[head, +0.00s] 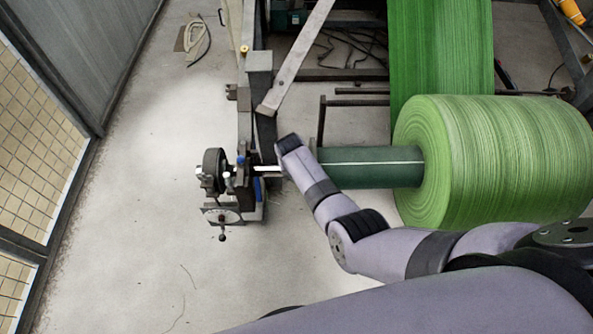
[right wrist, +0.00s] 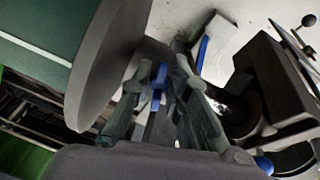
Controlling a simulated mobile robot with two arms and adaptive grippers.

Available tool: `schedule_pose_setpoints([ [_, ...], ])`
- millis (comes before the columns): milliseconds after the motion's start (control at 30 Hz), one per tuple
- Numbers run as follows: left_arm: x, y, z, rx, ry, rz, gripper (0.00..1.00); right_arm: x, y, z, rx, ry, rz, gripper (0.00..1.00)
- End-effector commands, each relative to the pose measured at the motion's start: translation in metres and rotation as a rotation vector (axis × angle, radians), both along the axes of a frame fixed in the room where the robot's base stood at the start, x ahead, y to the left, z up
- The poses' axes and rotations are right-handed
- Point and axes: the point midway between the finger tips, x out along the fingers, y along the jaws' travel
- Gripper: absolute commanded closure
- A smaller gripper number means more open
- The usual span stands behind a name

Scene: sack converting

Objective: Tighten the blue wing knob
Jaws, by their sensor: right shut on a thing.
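In the right wrist view the blue wing knob (right wrist: 158,84) shows between the two fingers of my right gripper (right wrist: 163,72). The fingers are shut on it, and they hide part of it. In the head view my right arm reaches in from the right and its wrist ends beside the roll's shaft end, with the fingers hidden there. Small blue parts show on the shaft stand (head: 243,190), but I cannot tell there which is the gripped knob. My left gripper is not in view.
A large green roll (head: 480,160) sits on a dark green shaft (head: 370,167) at the right. A blue strip (right wrist: 202,52) and another blue knob (right wrist: 264,165) lie close to the fingers. A mesh fence (head: 35,140) stands at the left; the floor between is clear.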

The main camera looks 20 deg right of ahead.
Motion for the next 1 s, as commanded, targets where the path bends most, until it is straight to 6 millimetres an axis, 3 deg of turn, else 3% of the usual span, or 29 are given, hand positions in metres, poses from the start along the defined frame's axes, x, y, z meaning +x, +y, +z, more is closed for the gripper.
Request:
schedule_pose_setpoints([
  [267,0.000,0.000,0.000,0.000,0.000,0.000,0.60,-0.001,-0.001,-0.001,-0.001,0.002,0.000,0.68],
  [633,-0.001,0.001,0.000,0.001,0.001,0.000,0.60,0.000,0.000,0.004,-0.001,-0.001,0.001,0.68],
  [833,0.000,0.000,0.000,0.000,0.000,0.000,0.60,0.000,0.000,0.025,0.000,-0.002,0.000,0.68],
  [1000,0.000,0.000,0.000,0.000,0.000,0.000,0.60,0.000,0.000,0.056,0.000,-0.003,0.000,0.68],
])
